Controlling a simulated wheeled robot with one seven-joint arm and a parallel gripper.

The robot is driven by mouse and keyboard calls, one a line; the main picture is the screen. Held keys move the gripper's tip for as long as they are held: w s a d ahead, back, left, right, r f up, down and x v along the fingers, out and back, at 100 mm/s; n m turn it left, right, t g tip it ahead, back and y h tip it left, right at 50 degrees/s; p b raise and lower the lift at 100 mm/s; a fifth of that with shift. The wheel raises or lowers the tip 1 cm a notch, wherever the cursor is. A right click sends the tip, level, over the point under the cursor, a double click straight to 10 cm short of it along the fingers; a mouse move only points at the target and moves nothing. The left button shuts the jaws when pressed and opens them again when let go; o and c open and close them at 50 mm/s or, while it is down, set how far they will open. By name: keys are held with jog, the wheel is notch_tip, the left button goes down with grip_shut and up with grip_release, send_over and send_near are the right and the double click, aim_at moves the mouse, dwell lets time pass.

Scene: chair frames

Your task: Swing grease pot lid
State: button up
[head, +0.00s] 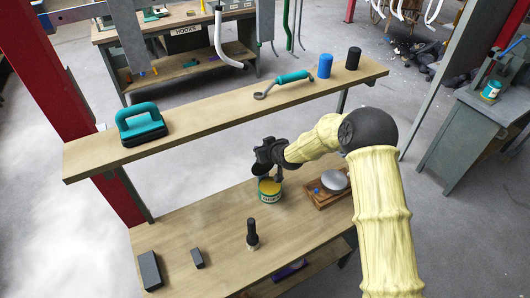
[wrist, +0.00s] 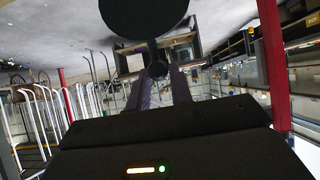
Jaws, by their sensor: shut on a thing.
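The grease pot (head: 269,197) is a small tin with a green and pale label. It stands on the lower bench, and yellow shows at its top. My gripper (head: 271,160) is just above and behind the pot. In the wrist view, my gripper's two fingers (wrist: 158,80) are closed on a small dark round piece (wrist: 157,69). A large black disc (wrist: 145,15) shows just beyond that piece and looks like the pot's lid. In the head view the lid is hard to tell from the dark gripper parts, and its exact tilt is unclear.
A wooden board with a grey disc (head: 335,180) lies right of the pot. A black-handled tool (head: 252,233) stands in front. Two dark blocks (head: 150,270) (head: 198,259) lie front left. A raised shelf (head: 210,112) crosses behind, carrying several items. The bench left of the pot is clear.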

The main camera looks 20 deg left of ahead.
jog(key=shift+w+a+f+b, duration=0.15)
jog(key=shift+w+a+b, duration=0.3)
jog(key=shift+w+a, duration=0.35)
jog(key=shift+s, duration=0.1)
jog(key=shift+a+f, duration=0.1)
jog(key=shift+a+b, duration=0.15)
jog(key=shift+b, duration=0.25)
jog(key=o, duration=0.9)
jog(key=shift+w+a, duration=0.1)
jog(key=shift+w, duration=0.2)
jog(key=shift+s, duration=0.1)
jog(key=b+v, duration=0.3)
jog(key=v, duration=1.4)
jog(key=shift+s+b, duration=0.1)
jog(key=shift+b, duration=0.3)
